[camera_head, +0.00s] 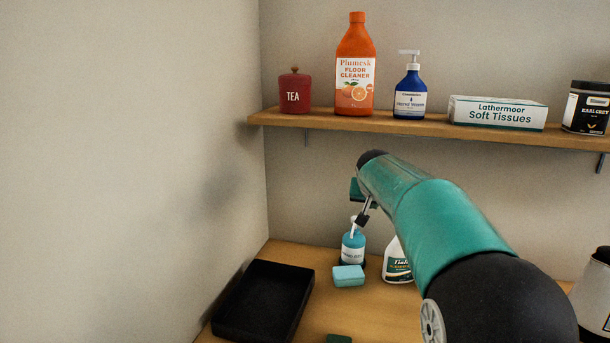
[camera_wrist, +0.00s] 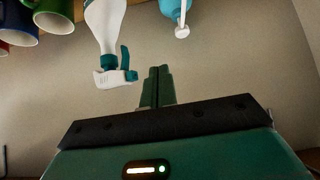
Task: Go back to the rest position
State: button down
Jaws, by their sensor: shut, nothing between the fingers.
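My gripper (camera_head: 364,212) shows in the head view at the end of my teal arm, pointing down over the counter, just above the pump of a blue bottle (camera_head: 353,247). I cannot tell from this view whether it touches the pump. In the wrist view my gripper (camera_wrist: 158,72) has its two green fingers together with nothing between them. Part of the gripper is hidden behind my arm in the head view.
A black tray (camera_head: 228,325) lies left. The wooden shelf (camera_head: 430,126) above holds several goods. Mugs (camera_wrist: 54,12) show in the wrist view.

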jog(key=s+r, duration=0.2)
jog(key=s, duration=1)
jog(key=s+a+f+n+g, duration=0.1)
jog(key=s+f, duration=0.2)
jog(key=s, duration=0.7)
jog(key=s+f+n+g+y, duration=0.1)
jog(key=s+f, duration=0.3)
jog(key=s, duration=0.7)
jog(key=s+a+f+n+g+y, duration=0.1)
jog(key=s+f, duration=0.2)
jog(key=s, duration=0.8)
jog(key=shift+a+f, duration=0.2)
jog(key=shift+a, duration=0.1)
